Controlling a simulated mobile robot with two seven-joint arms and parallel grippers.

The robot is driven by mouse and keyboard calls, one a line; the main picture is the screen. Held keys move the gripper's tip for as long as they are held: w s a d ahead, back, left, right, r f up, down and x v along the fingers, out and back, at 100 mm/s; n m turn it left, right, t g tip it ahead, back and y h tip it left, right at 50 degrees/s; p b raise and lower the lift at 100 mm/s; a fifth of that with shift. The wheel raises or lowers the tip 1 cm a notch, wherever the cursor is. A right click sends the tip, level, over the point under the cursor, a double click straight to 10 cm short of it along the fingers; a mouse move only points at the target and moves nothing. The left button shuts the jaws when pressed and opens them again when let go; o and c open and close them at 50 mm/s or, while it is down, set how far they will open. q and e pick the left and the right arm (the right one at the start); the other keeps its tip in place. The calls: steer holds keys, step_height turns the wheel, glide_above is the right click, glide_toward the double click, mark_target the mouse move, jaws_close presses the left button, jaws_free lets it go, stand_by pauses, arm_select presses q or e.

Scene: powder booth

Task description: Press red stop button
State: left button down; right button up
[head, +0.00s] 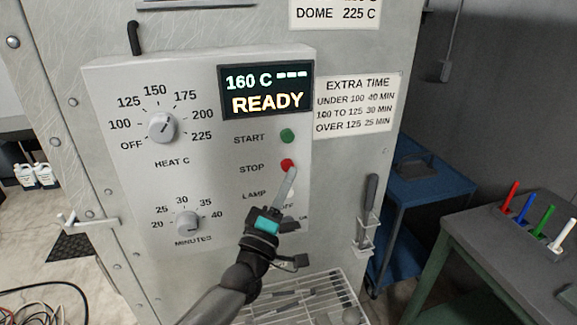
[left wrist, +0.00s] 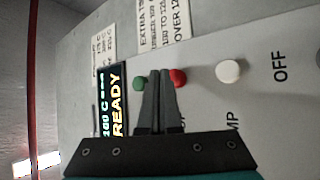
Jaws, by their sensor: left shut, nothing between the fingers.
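The red stop button (head: 287,165) is on the grey control panel (head: 110,80), right of the word STOP and below the green start button (head: 287,135). My left gripper (head: 291,172) is shut and empty, its fingertips at the lower edge of the red button in the head view. In the left wrist view the shut fingertips (left wrist: 160,75) lie between the green button (left wrist: 139,83) and the red button (left wrist: 178,77), overlapping the red one's edge. I cannot tell whether they touch it. The display reads 160 C and READY. My right gripper is not in view.
A white lamp button (left wrist: 228,71) sits beside the red one in the wrist view. The heat dial (head: 163,127) and minutes dial (head: 187,222) are on the panel's left. A wire rack (head: 335,290) is below; a dark-handled tool (head: 369,200) hangs at right.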

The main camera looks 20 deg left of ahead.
arm_select(q)
steer(key=shift+s, duration=0.1)
steer(key=s+d+p, duration=0.1)
steer(key=s, duration=0.1)
steer(key=s+d+p, duration=0.1)
steer(key=s, duration=0.1)
steer(key=shift+d, duration=0.4)
stand_by(0.5)
